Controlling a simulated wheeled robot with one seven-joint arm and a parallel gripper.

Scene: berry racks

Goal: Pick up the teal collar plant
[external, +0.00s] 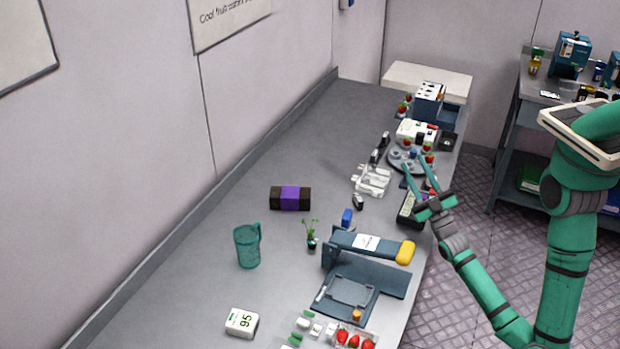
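A small green seedling in a dark pot (311,242) stands upright on the grey counter; a teal tint shows near its rim, but it is too small to be sure of a collar. My gripper (416,165) is beyond it and to the right, over the counter's right edge. Its two teal fingers are spread apart, near a round grey tray (396,168) with red berries and small pots around it. Nothing clear shows between the fingers. Details of the plants by the tray are too small to tell.
A blue-grey press with a yellow-ended handle (405,252) stands right of the seedling. A white rack (371,181) is farther back. The counter's left side is mostly clear.

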